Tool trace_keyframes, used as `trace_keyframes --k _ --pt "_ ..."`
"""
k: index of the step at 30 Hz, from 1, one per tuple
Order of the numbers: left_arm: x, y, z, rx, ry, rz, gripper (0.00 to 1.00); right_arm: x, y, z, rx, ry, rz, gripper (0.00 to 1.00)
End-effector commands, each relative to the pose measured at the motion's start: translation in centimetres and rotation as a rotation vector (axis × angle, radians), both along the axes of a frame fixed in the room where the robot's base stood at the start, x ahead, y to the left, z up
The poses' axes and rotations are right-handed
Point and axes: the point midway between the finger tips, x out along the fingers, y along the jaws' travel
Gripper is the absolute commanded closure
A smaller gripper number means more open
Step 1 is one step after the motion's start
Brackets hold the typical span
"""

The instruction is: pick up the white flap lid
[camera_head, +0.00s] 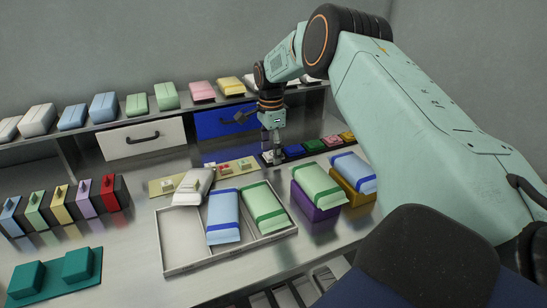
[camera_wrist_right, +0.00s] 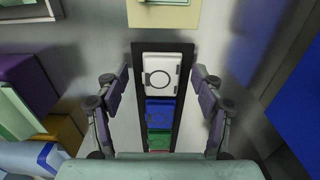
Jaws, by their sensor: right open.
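The white flap lid (camera_head: 271,157) is at the left end of a dark strip, under my right gripper (camera_head: 272,138) in the head view. In the right wrist view the white lid (camera_wrist_right: 160,75) is a pale square with a dark ring on it, at the top of the strip's row. My right gripper (camera_wrist_right: 161,88) is open, with one finger on each side of the strip. The fingers look apart from the lid, and their height above it is hard to tell. My left gripper is not in view.
A blue lid (camera_wrist_right: 160,113) and a green lid (camera_wrist_right: 160,139) follow the white one on the strip. A cream board (camera_head: 238,170) with small pieces lies close by. A metal tray (camera_head: 180,236) holds wrapped packs. A blue drawer (camera_head: 215,122) is behind.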

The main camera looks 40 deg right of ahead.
Motion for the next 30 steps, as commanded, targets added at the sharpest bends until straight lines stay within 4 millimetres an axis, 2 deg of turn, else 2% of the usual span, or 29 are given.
trace_keyframes --k 4,17,25,30 --pt "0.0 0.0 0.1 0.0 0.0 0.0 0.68 0.1 0.0 0.1 -0.001 0.0 0.0 0.34" --pt "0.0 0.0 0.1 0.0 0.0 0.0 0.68 0.0 0.0 0.1 0.0 0.0 0.0 0.7" --pt "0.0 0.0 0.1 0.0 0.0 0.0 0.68 0.1 0.0 0.2 0.0 -0.001 0.0 0.71" --pt "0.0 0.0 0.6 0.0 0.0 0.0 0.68 0.1 0.0 2.2 0.0 -0.004 -0.001 0.71"
